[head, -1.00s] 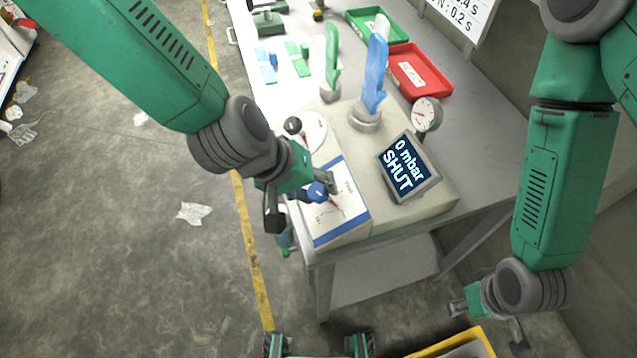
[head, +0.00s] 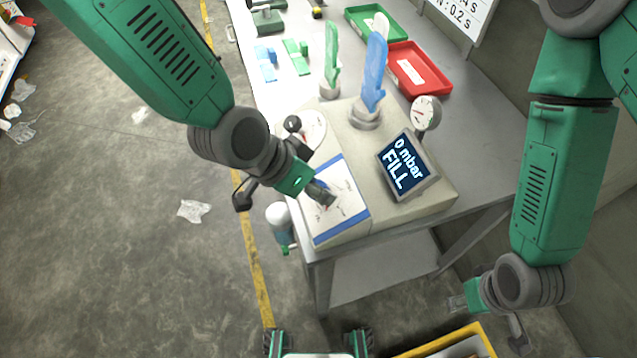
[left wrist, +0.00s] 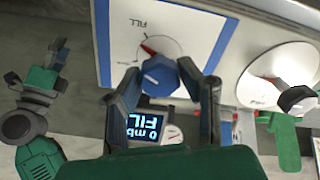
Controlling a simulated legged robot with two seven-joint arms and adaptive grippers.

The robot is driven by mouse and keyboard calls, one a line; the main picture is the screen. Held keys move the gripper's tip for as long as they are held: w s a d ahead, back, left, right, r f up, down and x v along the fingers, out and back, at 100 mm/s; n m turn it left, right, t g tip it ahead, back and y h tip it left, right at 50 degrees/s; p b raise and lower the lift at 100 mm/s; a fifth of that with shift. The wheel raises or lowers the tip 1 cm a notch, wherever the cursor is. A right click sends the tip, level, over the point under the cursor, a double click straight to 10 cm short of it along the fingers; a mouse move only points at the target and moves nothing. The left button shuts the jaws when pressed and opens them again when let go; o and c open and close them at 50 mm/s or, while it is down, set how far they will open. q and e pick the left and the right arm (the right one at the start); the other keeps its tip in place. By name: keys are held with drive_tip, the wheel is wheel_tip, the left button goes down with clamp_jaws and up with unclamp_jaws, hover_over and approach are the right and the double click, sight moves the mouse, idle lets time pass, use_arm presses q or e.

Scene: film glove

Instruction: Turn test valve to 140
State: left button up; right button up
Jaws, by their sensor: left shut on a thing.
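The blue valve knob (left wrist: 160,76) sits on a white panel with a blue border (head: 348,232). My left gripper (head: 322,194) is shut on the knob; in the left wrist view its fingers lie on either side of it. In the head view the gripper hides the knob. In the left wrist view the red pointer (left wrist: 148,49) sits beside the knob, on the side of the printed word FILL. The tilted display (head: 407,166) reads "0 mbar FILL". My right gripper (head: 458,303) hangs low at the right, away from the bench; its jaw opening is unclear.
A round white dial (head: 315,133) with a black-ended lever (head: 292,124) is behind the panel. A blue glove (head: 375,75) and a green glove (head: 331,60) stand upright behind. A gauge (head: 426,112) and red tray (head: 420,72) are to the right.

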use_arm(q)
drive_tip(key=shift+w+d+r+m, duration=0.1)
drive_tip(key=shift+w+r+m, duration=0.1)
drive_tip(key=shift+m, duration=0.9)
drive_tip(key=shift+w+d+r+m, duration=0.1)
drive_tip(key=shift+w+r+m, duration=0.05)
drive_tip(key=shift+m, duration=0.95)
drive_tip(key=o, duration=1.2)
drive_tip(key=shift+c, duration=0.2)
drive_tip(key=shift+s+a+f, duration=0.1)
drive_tip(key=shift+s+a, duration=0.05)
drive_tip(key=shift+s, duration=0.05)
drive_tip(key=shift+s, duration=0.1)
